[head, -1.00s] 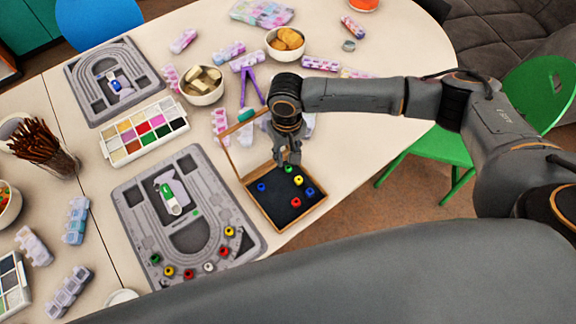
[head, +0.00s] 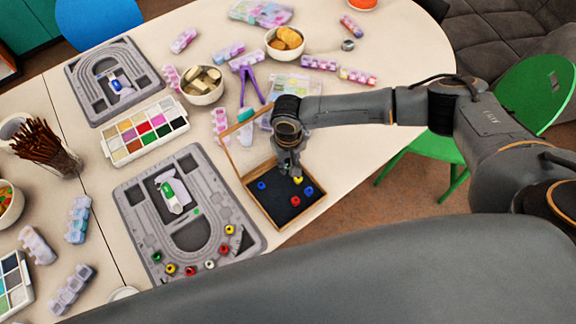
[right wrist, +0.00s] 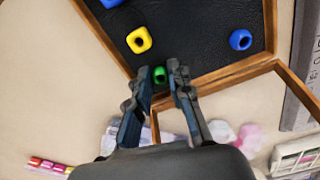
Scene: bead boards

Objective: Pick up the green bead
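The green bead (right wrist: 158,74) lies on the black floor of the wooden box, near its inner edge. In the right wrist view it sits between the tips of my right gripper (right wrist: 161,80), which is open; a gap shows on the bead's right side. In the head view the right gripper (head: 291,170) points down into the wooden box (head: 270,214) and hides this bead. The box also holds a yellow bead (head: 298,181), a red bead (head: 295,201) and two blue beads (head: 261,185) (head: 309,191). My left gripper is out of view.
The box's raised lid frame (head: 228,155) stands on its far left side. A grey bead board (head: 130,205) with several beads, another green one (head: 156,257) among them, lies to the left. Bowls (head: 203,97) and pill boxes lie behind. The table edge is close on the right.

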